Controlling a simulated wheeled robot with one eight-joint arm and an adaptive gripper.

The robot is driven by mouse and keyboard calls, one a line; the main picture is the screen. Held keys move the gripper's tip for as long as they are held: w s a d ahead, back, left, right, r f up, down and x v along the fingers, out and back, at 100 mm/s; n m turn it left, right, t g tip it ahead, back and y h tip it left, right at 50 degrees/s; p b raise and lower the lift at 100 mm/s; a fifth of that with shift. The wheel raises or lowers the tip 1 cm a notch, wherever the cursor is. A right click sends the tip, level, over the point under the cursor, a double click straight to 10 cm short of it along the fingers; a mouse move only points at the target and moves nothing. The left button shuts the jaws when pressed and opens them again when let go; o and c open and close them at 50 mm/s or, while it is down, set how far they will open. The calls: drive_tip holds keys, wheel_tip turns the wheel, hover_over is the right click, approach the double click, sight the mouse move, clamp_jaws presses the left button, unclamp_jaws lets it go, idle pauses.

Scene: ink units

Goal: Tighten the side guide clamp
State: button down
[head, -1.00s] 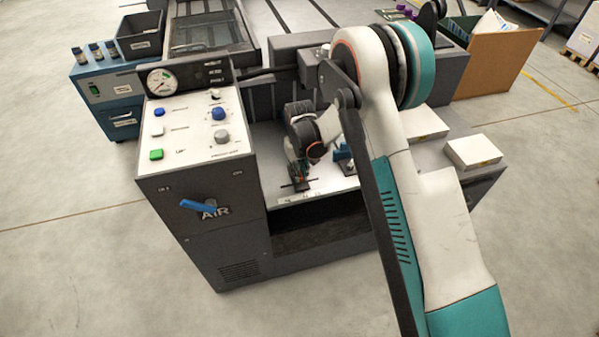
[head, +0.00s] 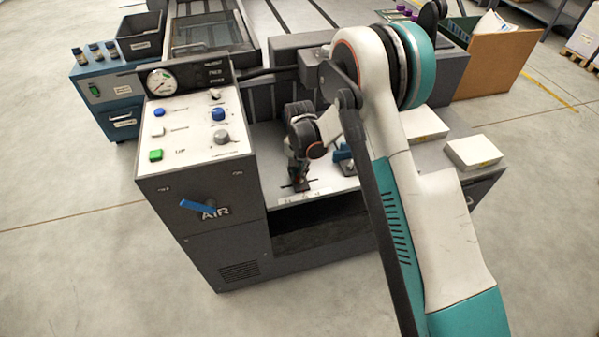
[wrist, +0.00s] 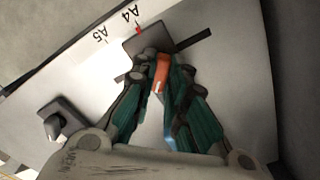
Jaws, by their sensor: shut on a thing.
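In the wrist view, my gripper (wrist: 157,70) points down with its teal-sided fingers closed around an orange clamp lever (wrist: 161,73). The lever stands at the dark side guide block (wrist: 148,40), which lies flat on the pale board. A red pointer on the block is near the A4 mark (wrist: 130,14). In the head view, my gripper (head: 299,174) is over the front of the machine's feed board (head: 325,187), with the guide block (head: 300,185) under it. The fingers hide much of the lever, and its exact turn is hard to tell.
A second dark clamp block with a grey knob (wrist: 54,125) sits at the left in the wrist view. A blue-topped part (head: 343,158) stands just right of my gripper in the head view. The control panel (head: 193,127) rises to the left; white paper stacks (head: 474,152) lie right.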

drive_tip(key=shift+m, duration=0.4)
drive_tip(key=c, duration=1.6)
unclamp_jaws()
wheel_tip(320, 180, up, 12)
